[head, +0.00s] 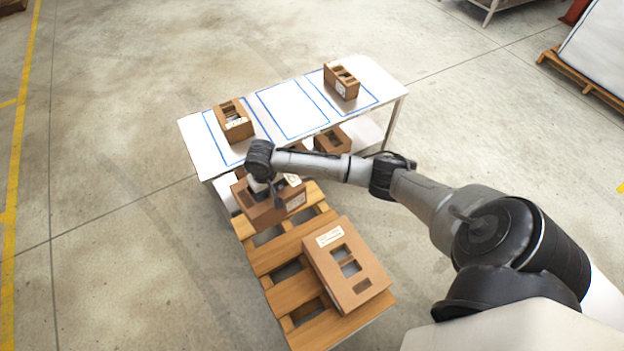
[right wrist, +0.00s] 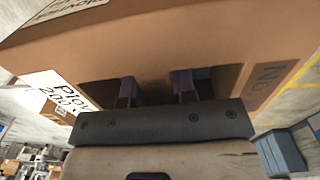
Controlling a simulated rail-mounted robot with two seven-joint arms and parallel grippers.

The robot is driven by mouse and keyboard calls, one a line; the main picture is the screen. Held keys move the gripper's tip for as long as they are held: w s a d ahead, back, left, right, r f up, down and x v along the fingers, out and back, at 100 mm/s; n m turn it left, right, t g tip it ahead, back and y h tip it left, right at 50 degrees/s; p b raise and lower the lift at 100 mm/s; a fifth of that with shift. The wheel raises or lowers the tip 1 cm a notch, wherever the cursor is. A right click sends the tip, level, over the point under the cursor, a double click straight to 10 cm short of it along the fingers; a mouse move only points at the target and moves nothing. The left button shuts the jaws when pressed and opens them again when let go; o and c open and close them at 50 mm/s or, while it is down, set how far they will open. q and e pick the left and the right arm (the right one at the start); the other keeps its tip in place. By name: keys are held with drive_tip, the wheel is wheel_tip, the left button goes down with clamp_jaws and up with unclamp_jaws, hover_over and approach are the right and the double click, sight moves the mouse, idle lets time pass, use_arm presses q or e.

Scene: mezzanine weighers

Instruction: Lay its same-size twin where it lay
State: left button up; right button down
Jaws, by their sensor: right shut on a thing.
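My right gripper (head: 268,188) is shut on a brown cardboard box (head: 262,213) with white labels, at the far end of the pallet. In the right wrist view its fingers (right wrist: 158,92) reach into openings in the box (right wrist: 170,40). I cannot tell whether this box touches the pallet. A larger-looking flat brown box (head: 352,280) with cut-out windows and a white label lies on the wooden pallet (head: 262,258). The white table (head: 196,128) bears a smaller box (head: 236,126) in its left blue outline and another (head: 342,88) in its right one. My left gripper is out of view.
The middle blue outline (head: 291,110) on the table is empty. Another box (head: 333,141) stands on the lower shelf (head: 368,132), partly hidden by the table and my arm. Bare concrete floor (head: 120,200) lies to the left. A loaded pallet (head: 580,78) stands at the far right.

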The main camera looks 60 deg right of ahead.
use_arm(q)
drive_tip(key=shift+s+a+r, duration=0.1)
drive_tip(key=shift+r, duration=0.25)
use_arm(e)
drive_tip(key=s+d+f+m, duration=0.1)
drive_tip(key=s+d+f, duration=0.8)
drive_tip(key=d, duration=0.1)
drive_tip(key=shift+s+f, duration=0.3)
drive_tip(key=shift+f, duration=0.05)
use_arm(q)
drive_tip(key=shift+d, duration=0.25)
use_arm(e)
drive_tip(key=shift+d+f, duration=0.1)
drive_tip(key=shift+f, duration=0.05)
use_arm(q)
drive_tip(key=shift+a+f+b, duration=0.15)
drive_tip(key=shift+b, duration=0.15)
use_arm(e)
drive_tip(key=shift+s+f, duration=0.1)
drive_tip(key=shift+f, duration=0.6)
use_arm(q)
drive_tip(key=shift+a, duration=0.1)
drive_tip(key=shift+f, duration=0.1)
use_arm(e)
drive_tip(key=shift+f, duration=0.1)
